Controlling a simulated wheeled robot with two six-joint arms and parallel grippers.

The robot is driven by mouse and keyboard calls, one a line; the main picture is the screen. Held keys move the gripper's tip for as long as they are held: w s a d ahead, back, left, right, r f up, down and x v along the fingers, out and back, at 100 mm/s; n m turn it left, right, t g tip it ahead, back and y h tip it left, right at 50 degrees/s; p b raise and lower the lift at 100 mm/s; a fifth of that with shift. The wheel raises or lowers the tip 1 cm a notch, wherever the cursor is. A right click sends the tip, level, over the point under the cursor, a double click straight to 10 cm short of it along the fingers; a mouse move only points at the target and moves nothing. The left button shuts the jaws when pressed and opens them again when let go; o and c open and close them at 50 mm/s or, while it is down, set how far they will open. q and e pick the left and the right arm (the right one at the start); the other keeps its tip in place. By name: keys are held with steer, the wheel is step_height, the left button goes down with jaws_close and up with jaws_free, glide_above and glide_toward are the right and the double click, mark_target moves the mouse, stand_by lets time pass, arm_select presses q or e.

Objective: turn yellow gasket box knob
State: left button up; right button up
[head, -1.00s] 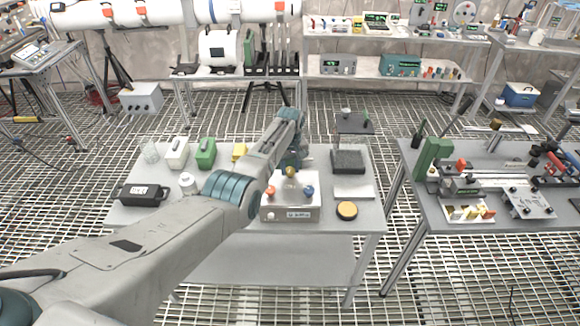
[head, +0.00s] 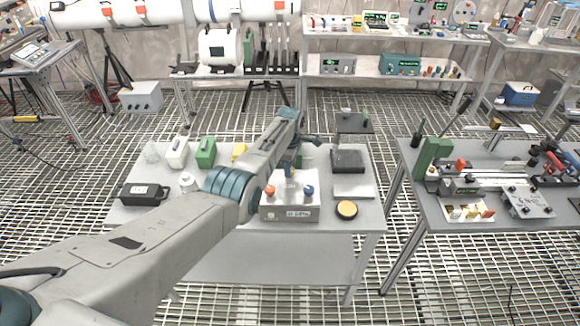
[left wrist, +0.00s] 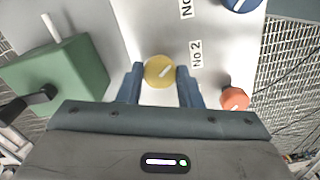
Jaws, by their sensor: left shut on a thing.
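The gasket box (head: 290,213) is a pale box on the near table. An orange knob (head: 269,191) and a blue knob (head: 308,190) sit on its top. My left gripper (left wrist: 160,84) is shut on the yellow knob, one finger on each side. In the head view the left gripper (head: 290,168) comes down at the back of the box top and mostly hides the yellow knob.
Left of the box stand a green container (head: 205,153), a white container (head: 177,152) and a black case (head: 143,194). A yellow-topped round thing (head: 347,209) and a dark stand (head: 347,160) are to the right. A second table (head: 470,218) lies farther right.

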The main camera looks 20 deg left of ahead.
arm_select(q)
steer(key=n, duration=0.5)
steer(key=shift+n, duration=2.5)
steer(key=shift+w+r, duration=0.1)
steer(key=o, duration=1)
